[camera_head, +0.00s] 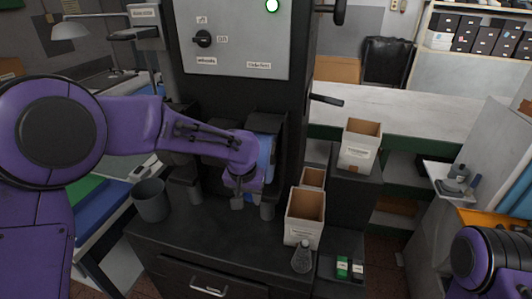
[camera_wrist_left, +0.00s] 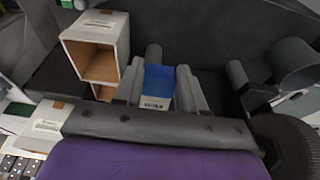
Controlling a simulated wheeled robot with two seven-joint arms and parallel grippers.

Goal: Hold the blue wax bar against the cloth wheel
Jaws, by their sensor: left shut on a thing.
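My left gripper (camera_head: 241,194) is low in front of the dark machine in the head view. In the left wrist view its fingers (camera_wrist_left: 160,92) are shut on the blue wax bar (camera_wrist_left: 158,80), which has a white label at its near end. The bar cannot be made out in the head view. A pale blue rounded surface (camera_head: 265,155), possibly the cloth wheel, shows under a dark hood just behind the left gripper, partly hidden by my arm. I cannot tell whether the bar touches a wheel. My right gripper is out of view.
Open cardboard boxes (camera_head: 304,217) stand right of the left gripper; one shows near the fingers in the wrist view (camera_wrist_left: 96,50). A grey cup (camera_head: 151,200) stands at the left on the dark cabinet top. A dark ribbed round part (camera_wrist_left: 290,147) is at the wrist view's lower right.

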